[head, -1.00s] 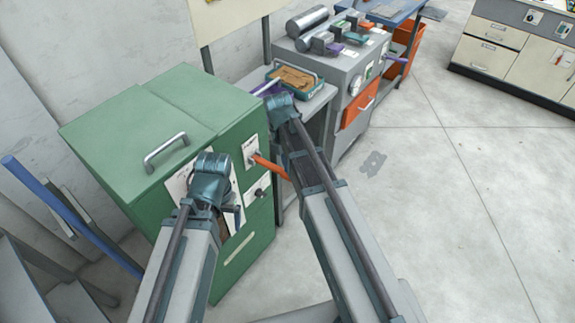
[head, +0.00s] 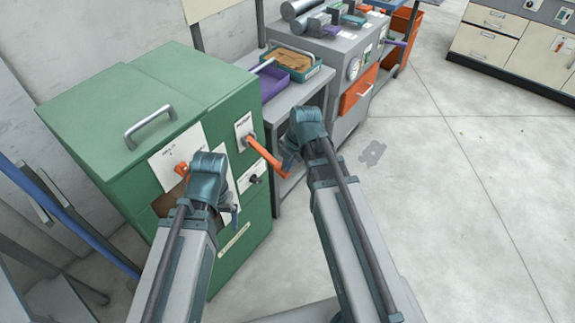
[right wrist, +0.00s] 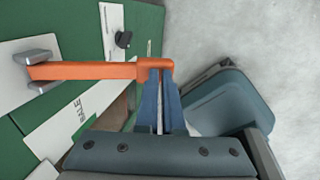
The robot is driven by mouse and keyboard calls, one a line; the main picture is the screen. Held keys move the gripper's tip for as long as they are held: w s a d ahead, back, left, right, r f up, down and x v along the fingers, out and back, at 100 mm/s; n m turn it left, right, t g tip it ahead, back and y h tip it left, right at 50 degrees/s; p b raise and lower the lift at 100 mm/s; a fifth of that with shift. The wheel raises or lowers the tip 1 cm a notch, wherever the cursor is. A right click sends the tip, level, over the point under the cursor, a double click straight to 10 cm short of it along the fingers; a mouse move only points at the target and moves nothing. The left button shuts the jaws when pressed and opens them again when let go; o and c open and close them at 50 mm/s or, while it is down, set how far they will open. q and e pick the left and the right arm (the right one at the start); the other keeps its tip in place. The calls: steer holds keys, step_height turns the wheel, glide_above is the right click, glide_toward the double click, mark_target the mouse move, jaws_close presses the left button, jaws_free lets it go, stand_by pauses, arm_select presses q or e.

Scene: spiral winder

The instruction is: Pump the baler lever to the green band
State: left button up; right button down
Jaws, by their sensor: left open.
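The baler is a green cabinet (head: 120,95) at the left. Its orange lever (head: 262,152) sticks out from the front beside a small white plate and slopes down to the right. My right gripper (head: 288,164) is at the lever's outer end. In the right wrist view the blue fingertips (right wrist: 161,76) touch or overlap the lever's end (right wrist: 155,66), with a narrow gap between them; whether they clamp it is unclear. My left gripper (head: 234,208) is open in front of the baler's front panel, partly hidden by my own wrist. No green band can be made out.
A second orange knob (head: 182,169) and a dark knob (head: 255,179) are on the baler front. A grey table (head: 305,88) with a purple tray (head: 285,84) stands behind the lever. Open floor (head: 450,220) lies to the right.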

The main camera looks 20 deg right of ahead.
steer(key=shift+f, duration=0.4)
arm_select(q)
steer(key=shift+s+f+b, duration=0.15)
steer(key=shift+f+b, duration=0.2)
steer(key=shift+f, duration=0.15)
arm_select(e)
steer(key=shift+s+f, duration=0.1)
arm_select(q)
steer(key=shift+f, duration=0.1)
arm_select(e)
steer(key=shift+s+f, duration=0.1)
steer(key=shift+a, duration=0.1)
